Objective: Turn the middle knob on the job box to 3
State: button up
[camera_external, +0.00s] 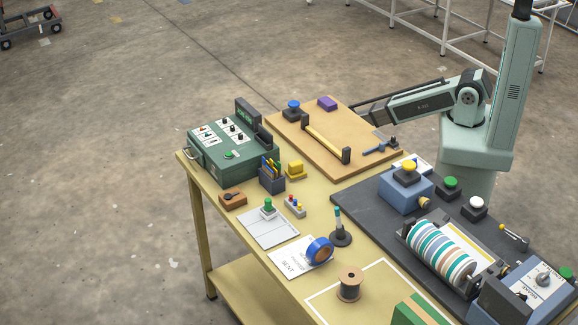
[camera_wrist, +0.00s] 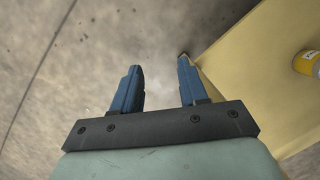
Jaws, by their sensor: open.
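The job box (camera_external: 236,170) is a green box at the far left end of the table in the external view. Its sloped top carries a row of three small black knobs on white plates, with the middle knob (camera_external: 232,129) between the other two. The knob's pointer and numbers are too small to read. A green button and several small switches also sit on the top. My gripper (camera_wrist: 157,82) shows in the wrist view with two blue fingers apart and nothing between them. Its fingers cannot be made out in the external view. The job box is not recognisable in the wrist view.
A dark display (camera_external: 247,112) and a pen cup (camera_external: 272,181) stand by the box. The wrist view shows floor, a table edge (camera_wrist: 240,60) and a yellow round object (camera_wrist: 306,63).

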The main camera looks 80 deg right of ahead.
jog(key=w+d+r+t, duration=0.2)
jog(key=w+d+r, duration=0.35)
jog(key=w, duration=0.45)
jog(key=w+d+r+t, duration=0.2)
jog(key=w+d+r, duration=0.35)
jog(key=w, duration=0.45)
jog(key=w+d+r+t, duration=0.1)
jog(key=w+d+r, duration=0.4)
jog(key=w, duration=0.4)
jog(key=w+d+r+t, duration=0.2)
jog(key=w+d+r, duration=0.1)
jog(key=w+r, duration=0.65)
jog(key=w+a+r+n, duration=0.1)
jog(key=w+a+r, duration=0.15)
jog(key=r, duration=0.25)
jog(key=w+a+r+n, duration=0.1)
jog(key=w+a+r, duration=0.1)
jog(key=w+r, duration=0.25)
jog(key=w+a+r+n, duration=0.1)
jog(key=a+r+n, duration=0.1)
jog(key=a+r, duration=0.5)
notch_tip(320, 180, up, 20)
jog(key=f+n+g, duration=0.1)
jog(key=n+g, duration=0.3)
jog(key=n, duration=0.4)
send_over(232, 127)
notch_tip(232, 127, down, 12)
jog(key=shift+d+f, duration=0.15)
jog(key=shift+f, duration=0.05)
